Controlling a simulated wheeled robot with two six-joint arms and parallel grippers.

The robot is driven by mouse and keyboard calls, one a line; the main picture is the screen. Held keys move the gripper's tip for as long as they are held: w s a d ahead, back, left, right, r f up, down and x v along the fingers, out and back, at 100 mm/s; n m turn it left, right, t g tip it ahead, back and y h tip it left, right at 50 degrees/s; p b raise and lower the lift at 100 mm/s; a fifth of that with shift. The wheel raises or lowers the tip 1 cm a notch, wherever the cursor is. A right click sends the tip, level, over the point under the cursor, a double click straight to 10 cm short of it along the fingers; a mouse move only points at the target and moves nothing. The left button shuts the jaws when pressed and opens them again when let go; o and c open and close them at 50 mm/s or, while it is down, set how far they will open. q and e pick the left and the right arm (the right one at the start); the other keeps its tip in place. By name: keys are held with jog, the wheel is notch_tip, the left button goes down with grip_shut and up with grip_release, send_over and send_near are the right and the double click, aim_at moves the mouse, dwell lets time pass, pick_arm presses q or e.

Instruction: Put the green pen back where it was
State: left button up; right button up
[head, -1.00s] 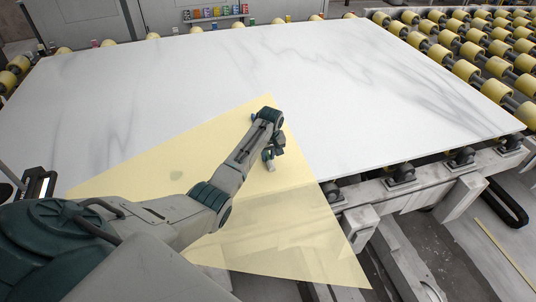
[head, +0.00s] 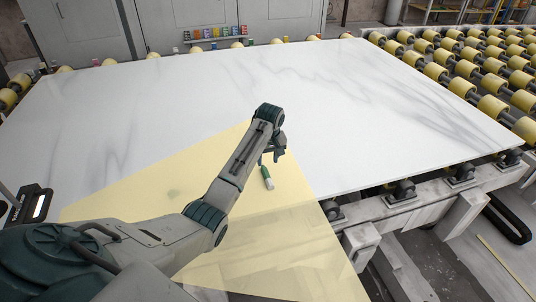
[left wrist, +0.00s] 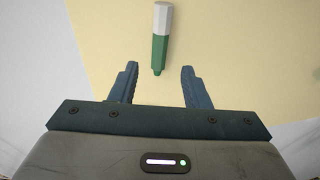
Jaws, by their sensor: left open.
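The green pen (head: 267,177) has a green half and a white half. It lies on the translucent yellow sheet (head: 285,215), which covers the near part of the white slab. My left gripper (head: 274,147) is open and empty, just beyond the pen's green end in the head view. In the left wrist view, the pen (left wrist: 161,38) lies ahead of the open fingers (left wrist: 160,84), roughly centred between them, its green end nearest and apart from both fingers. My right gripper is in neither current view.
The marbled white slab (head: 370,110) is broad and bare beyond the sheet. Its front edge rests on a grey frame with rollers (head: 404,190). Yellow rollers (head: 490,70) fill the far right. Small coloured items (head: 215,34) stand on a shelf at the back.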

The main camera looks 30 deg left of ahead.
pick_arm(q)
jog(key=shift+s+d+r, duration=0.1)
jog(key=shift+r, duration=0.8)
jog(key=shift+s+d+r, duration=0.1)
jog(key=shift+r, duration=0.8)
